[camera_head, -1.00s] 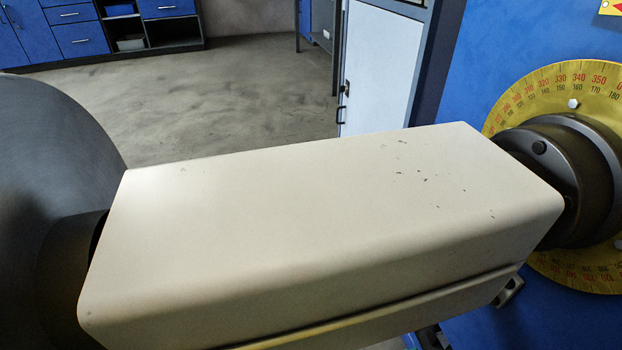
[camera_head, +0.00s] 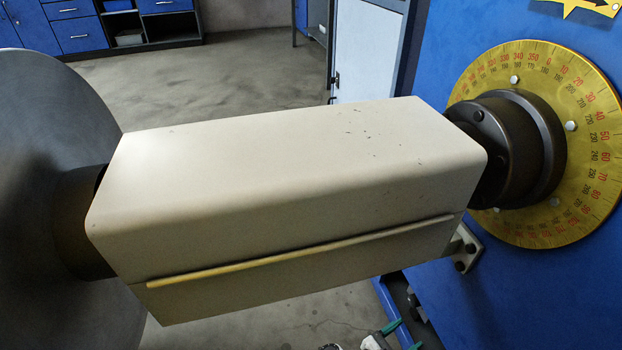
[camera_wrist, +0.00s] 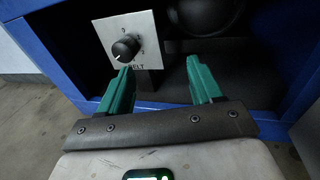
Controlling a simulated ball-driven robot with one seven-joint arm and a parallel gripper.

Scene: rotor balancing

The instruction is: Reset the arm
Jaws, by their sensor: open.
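My gripper (camera_wrist: 160,80) is open in the wrist view, with two green fingers apart and nothing between them. In that view its fingers point toward a black knob (camera_wrist: 126,47) on a light plate marked "BELT", with the left fingertip just below the knob. I cannot tell whether they touch. In the head view a small part of my gripper (camera_head: 398,335) shows at the bottom edge, below the large cream housing (camera_head: 280,170). Most of my arm is hidden there.
The cream housing spans between a large dark disc (camera_head: 50,190) at left and a yellow degree dial (camera_head: 590,150) on a blue machine panel (camera_head: 540,290) at right. Blue cabinets (camera_head: 85,35) stand far back. Open grey floor (camera_head: 230,85) lies behind the housing.

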